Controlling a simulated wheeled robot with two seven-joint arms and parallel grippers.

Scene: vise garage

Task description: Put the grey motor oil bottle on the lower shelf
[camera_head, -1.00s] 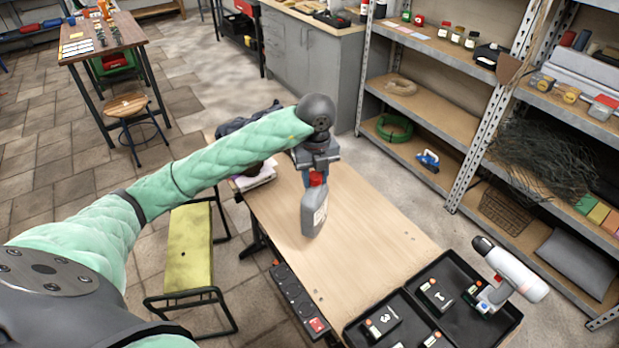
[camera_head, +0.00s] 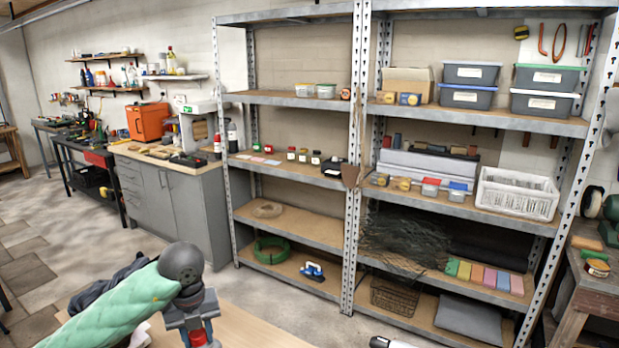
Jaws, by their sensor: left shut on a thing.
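My left gripper (camera_head: 194,328) is at the bottom of the view, shut on the motor oil bottle. Only the bottle's red cap (camera_head: 198,339) shows at the bottom edge; its grey body is out of frame. A metal shelf unit stands beyond the table. Its lowest left shelf (camera_head: 325,288) holds a green hose coil (camera_head: 270,250) and a blue tool (camera_head: 312,271).
Steel uprights (camera_head: 352,200) divide the shelf unit. The right bay's low shelves hold dark netting (camera_head: 405,238), coloured blocks (camera_head: 485,276), a wire basket (camera_head: 393,297) and a grey cushion (camera_head: 468,320). A grey cabinet (camera_head: 185,210) stands left of the shelves. Open floor lies between.

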